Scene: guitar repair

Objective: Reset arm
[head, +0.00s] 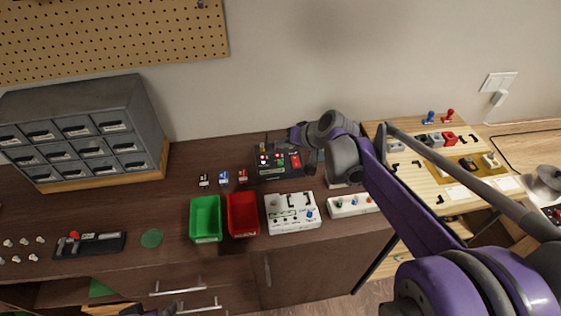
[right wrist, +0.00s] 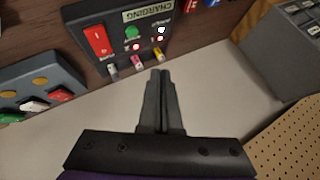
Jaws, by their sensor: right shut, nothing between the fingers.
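My right arm reaches in from the lower right of the head view, with its gripper (head: 298,136) over the back of the dark charging box (head: 270,172). In the right wrist view the two fingers of this gripper (right wrist: 158,100) are shut together with nothing between them. The charging box (right wrist: 103,20) shows beyond the fingertips there, with a red switch, a green button and small lights. A dark part of what looks like my left gripper (head: 150,310) shows at the bottom edge of the head view; its fingers cannot be made out.
A green bin (head: 206,218) and a red bin (head: 243,214) stand in front of the charging box, beside a white box (head: 292,212) with knobs. A grey drawer cabinet (head: 80,130) stands at the left. A pegboard (head: 110,35) hangs on the wall. A light wooden bench (head: 420,180) is at the right.

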